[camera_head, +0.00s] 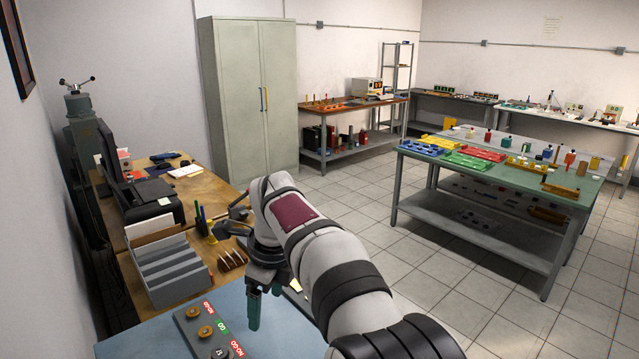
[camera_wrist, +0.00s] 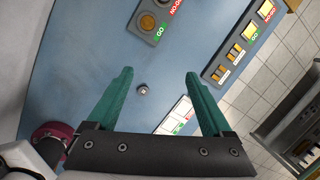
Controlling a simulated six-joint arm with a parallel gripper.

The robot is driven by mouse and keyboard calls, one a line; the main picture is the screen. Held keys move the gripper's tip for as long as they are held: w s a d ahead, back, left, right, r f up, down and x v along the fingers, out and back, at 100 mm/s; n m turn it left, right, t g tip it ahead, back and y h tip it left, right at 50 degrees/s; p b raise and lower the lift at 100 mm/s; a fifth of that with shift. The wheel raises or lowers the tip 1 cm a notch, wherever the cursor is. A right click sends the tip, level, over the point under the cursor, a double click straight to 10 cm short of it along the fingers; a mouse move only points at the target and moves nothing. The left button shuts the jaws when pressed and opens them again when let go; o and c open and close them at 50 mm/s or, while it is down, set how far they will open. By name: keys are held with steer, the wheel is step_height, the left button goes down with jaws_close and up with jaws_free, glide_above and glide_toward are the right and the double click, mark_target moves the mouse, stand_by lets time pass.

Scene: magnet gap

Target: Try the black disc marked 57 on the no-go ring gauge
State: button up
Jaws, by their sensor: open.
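My gripper (camera_head: 262,303) has teal fingers and hangs over the blue bench top at the bottom of the head view. In the wrist view my gripper (camera_wrist: 159,74) is open, with nothing between its fingertips. A dark gauge block (camera_head: 187,325) with brass rings and red NO-GO and green GO labels lies to its left in the head view. Part of a labelled gauge block (camera_wrist: 146,36) shows at the top of the wrist view. A small greyish round thing (camera_wrist: 143,89) lies on the bench below the fingertips.
The blue bench top (camera_wrist: 80,65) is mostly bare around the fingers. A second dark panel (camera_wrist: 238,48) with yellow squares and labels is near its right edge, and a white labelled card (camera_wrist: 176,117) lies partly behind the right finger. A grey stepped rack (camera_head: 170,270) stands beyond the bench.

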steer(key=s+d+n+g, duration=0.1)
steer(key=s+d+n, duration=1)
steer(key=s+d, duration=0.8)
steer(key=s+f+n+g, duration=0.1)
steer(key=s+f+n, duration=0.3)
steer(key=s, duration=0.8)
steer(key=shift+s+d+f+n, duration=0.3)
steer(key=shift+s+f+n, duration=0.1)
steer(key=shift+f, duration=0.35)
